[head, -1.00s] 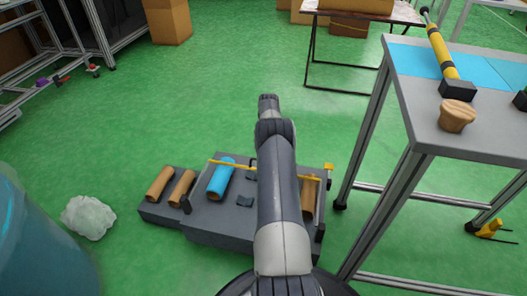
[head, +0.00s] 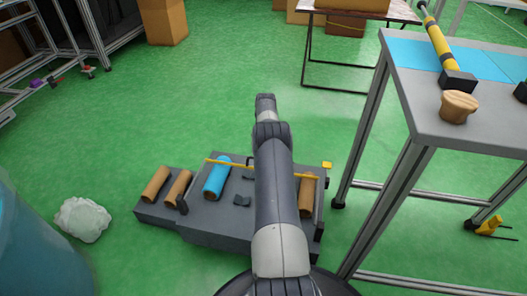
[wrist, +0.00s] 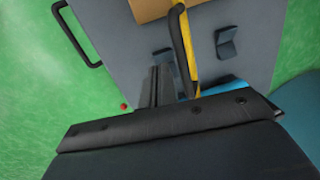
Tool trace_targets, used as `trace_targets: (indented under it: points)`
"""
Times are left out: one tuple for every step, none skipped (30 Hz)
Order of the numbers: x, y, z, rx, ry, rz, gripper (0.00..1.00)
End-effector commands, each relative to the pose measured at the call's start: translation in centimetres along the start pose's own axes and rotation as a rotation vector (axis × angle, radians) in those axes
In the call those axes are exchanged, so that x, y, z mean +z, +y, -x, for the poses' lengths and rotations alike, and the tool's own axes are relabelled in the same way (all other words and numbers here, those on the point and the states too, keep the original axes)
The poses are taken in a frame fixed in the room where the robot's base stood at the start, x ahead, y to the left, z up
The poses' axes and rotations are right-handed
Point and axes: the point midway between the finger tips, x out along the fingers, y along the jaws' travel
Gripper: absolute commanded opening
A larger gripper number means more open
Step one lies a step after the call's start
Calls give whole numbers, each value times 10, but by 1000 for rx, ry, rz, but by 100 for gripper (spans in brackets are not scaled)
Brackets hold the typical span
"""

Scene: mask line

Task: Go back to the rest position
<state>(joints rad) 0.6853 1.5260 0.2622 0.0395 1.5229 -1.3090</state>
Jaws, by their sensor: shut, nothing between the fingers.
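In the head view my arm (head: 272,185) reaches forward over a low grey platform and hides my gripper. In the wrist view my gripper (wrist: 162,78) is shut, with its dark fingers together and nothing between them. It points at the grey platform (wrist: 125,50), with a yellow bar and a curved black piece close beside the fingers. The exact gap to the platform cannot be told.
The platform (head: 200,222) carries tan rolls (head: 156,184) and a blue roll (head: 217,178). A grey table (head: 425,120) with a yellow-black tool (head: 440,45) and wooden knob (head: 459,106) stands right. A white crumpled lump (head: 82,220) lies left. Green floor is open ahead.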

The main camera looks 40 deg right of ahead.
Motion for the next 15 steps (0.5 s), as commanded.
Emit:
trace_targets:
  points:
    - [0, 1, 11, 5, 1, 0, 0]
    - [0, 0, 17, 5, 1, 0, 0]
    - [0, 0, 24, 4, 1, 0, 0]
    - [0, 0, 30, 5, 1, 0, 0]
    - [0, 0, 35, 5, 1, -1, 0]
    - [0, 0, 41, 4, 1, -1, 0]
    - [0, 0, 46, 5, 1, -1, 0]
    - [0, 0, 50, 4, 1, -1, 0]
    - [0, 0, 55, 4, 1, -1, 0]
    - [0, 1, 58, 4, 1, -1, 0]
    - [0, 0, 60, 3, 1, -1, 0]
    - [0, 0, 63, 2, 0, -1, 0]
    - [0, 0, 65, 2, 1, -1, 0]
    - [0, 0, 66, 2, 1, -1, 0]
    - [0, 0, 67, 2, 0, -1, 0]
